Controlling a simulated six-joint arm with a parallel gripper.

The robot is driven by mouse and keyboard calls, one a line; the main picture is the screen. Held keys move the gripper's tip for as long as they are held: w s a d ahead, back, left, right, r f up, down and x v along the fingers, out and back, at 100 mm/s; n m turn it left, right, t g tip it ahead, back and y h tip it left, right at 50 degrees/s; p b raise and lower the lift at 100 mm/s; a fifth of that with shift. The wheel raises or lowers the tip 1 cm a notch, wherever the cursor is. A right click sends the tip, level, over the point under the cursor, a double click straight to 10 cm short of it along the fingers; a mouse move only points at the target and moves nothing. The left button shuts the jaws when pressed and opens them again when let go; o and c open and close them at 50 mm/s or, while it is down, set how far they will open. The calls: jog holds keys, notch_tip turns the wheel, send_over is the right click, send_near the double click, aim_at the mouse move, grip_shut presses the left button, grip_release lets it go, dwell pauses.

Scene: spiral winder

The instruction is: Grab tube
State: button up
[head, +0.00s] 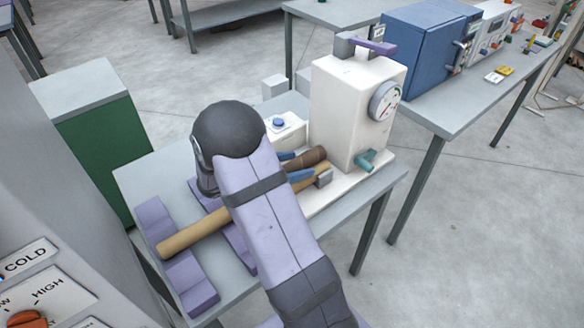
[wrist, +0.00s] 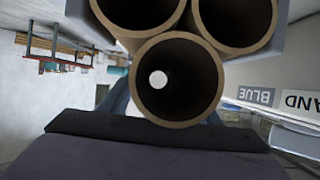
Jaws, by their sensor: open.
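In the head view a long tan tube (head: 195,233) lies slantwise from a lilac cradle (head: 187,287) towards the white machine. A darker brown tube end (head: 308,157) shows near my gripper (head: 296,165), whose bluish fingers lie on either side of it. The arm hides most of this tube. In the wrist view I look into the open end of a brown tube (wrist: 178,122) close in front, with a finger showing at each side. Two more tube ends sit against it, a left one (wrist: 130,35) and a right one (wrist: 240,50). My gripper is open.
The white machine (head: 340,110) with a gauge (head: 385,101) stands at the back right of the grey table. A teal knob (head: 366,160) sticks out low on it. A blue-button box (head: 279,124) stands beside it. A green cabinet (head: 105,150) is at the left.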

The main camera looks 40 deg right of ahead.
jog(key=c, duration=1.2)
jog(key=shift+o, duration=0.2)
